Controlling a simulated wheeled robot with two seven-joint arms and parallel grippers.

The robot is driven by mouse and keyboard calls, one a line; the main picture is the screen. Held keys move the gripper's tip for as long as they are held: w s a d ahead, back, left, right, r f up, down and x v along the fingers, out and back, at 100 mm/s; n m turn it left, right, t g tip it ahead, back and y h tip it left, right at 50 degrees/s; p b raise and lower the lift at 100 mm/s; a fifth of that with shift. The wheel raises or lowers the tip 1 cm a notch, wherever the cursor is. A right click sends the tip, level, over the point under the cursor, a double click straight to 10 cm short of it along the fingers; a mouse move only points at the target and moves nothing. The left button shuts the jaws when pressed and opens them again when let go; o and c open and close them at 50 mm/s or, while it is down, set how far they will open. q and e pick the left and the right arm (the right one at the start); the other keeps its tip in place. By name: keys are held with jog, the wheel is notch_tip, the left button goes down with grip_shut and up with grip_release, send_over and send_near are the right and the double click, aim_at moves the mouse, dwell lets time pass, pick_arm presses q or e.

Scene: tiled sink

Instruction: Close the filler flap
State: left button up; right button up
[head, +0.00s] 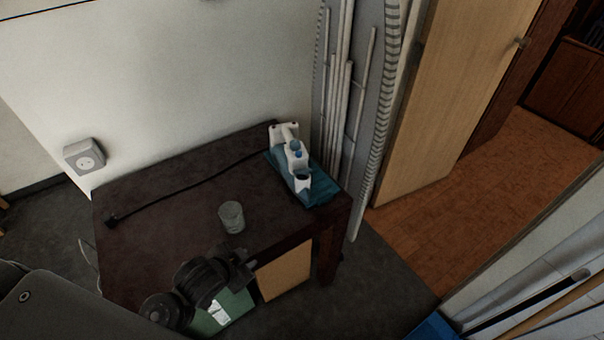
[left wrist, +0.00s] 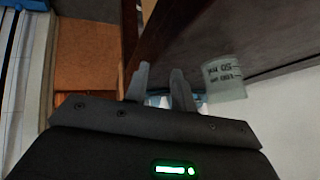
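A white and blue appliance (head: 294,157) stands on a teal base (head: 323,188) near the right end of the dark table (head: 180,190). The filler flap is too small to make out, and I cannot tell how it stands. A clear beaker (head: 232,217) stands on the table left of the appliance. It also shows in the left wrist view (left wrist: 224,80), with volume marks. My left gripper (head: 246,262) is at the table's front edge, below the beaker and apart from the appliance. In the left wrist view its two fingers (left wrist: 160,84) are apart with nothing held. My right gripper is out of view.
A black cord (head: 185,187) runs across the table to a plug at its left end. A wall socket (head: 84,156) is at the left. White pipes (head: 343,100) rise behind the table's right end. Green and tan items sit below its front edge.

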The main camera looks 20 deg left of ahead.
pick_arm(q)
jog(key=w+r+m+t+h, duration=0.35)
jog(key=w+r+m, duration=0.2)
jog(key=w, duration=0.55)
jog(key=m+t+h, duration=0.1)
jog(key=m+h, duration=0.4)
jog(key=m, duration=0.2)
send_near(303, 171)
jog(key=shift+y, duration=0.25)
jog(key=w+d, duration=0.1)
jog(key=d, duration=0.1)
jog(key=w+d+p, duration=0.1)
jog(key=w+d, duration=0.2)
jog(key=d, duration=0.1)
jog(key=shift+w+d+f, duration=0.15)
jog(key=shift+w+f, duration=0.1)
jog(key=shift+w, duration=0.15)
grip_shut()
